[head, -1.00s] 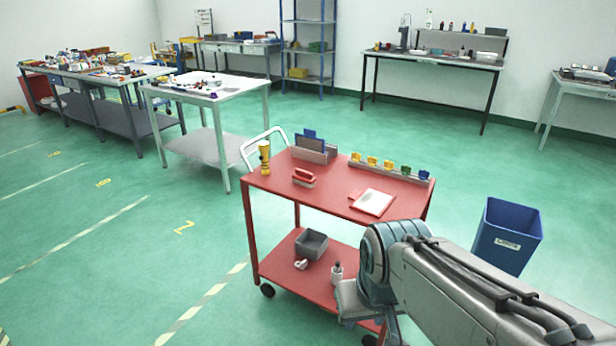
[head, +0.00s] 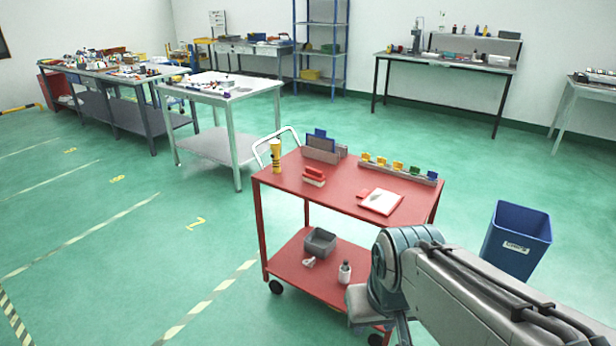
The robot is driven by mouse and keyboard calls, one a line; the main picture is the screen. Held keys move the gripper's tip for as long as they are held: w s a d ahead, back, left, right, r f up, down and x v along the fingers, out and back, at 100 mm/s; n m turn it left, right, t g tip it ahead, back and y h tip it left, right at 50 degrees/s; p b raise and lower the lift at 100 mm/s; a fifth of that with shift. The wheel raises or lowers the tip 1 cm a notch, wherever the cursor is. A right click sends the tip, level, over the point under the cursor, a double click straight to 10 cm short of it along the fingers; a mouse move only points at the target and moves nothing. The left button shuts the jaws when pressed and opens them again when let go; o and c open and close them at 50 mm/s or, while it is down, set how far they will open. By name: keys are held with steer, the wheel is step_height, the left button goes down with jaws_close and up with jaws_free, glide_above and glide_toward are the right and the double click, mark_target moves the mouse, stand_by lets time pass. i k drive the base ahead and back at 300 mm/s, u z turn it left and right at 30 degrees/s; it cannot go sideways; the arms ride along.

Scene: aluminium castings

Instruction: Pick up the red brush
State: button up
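The red brush (head: 314,174) lies on the top shelf of the red trolley (head: 331,196), left of the middle. It has a red handle and a paler lower part. It stands apart from the other things on the shelf. My arm reaches in from the lower right, in front of the trolley's right end. My gripper is not clearly in view; the end of the arm runs out of the bottom of the picture.
A yellow flashlight-like item (head: 276,157), a grey holder (head: 322,149), a rail of coloured clips (head: 399,168) and a white pad (head: 381,201) share the top shelf. A grey bin (head: 319,242) sits below. A blue bin (head: 516,241) stands right. Open floor lies left.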

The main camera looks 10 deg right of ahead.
mark_target(314, 176)
steer(key=z, duration=0.35)
steer(key=k, duration=0.2)
steer(key=u, duration=1.2)
steer(key=i, duration=1.45)
steer(key=z, duration=0.6)
steer(key=i, duration=0.8)
steer(key=z, duration=1.2)
steer(key=i, duration=0.35)
steer(key=z, duration=0.3)
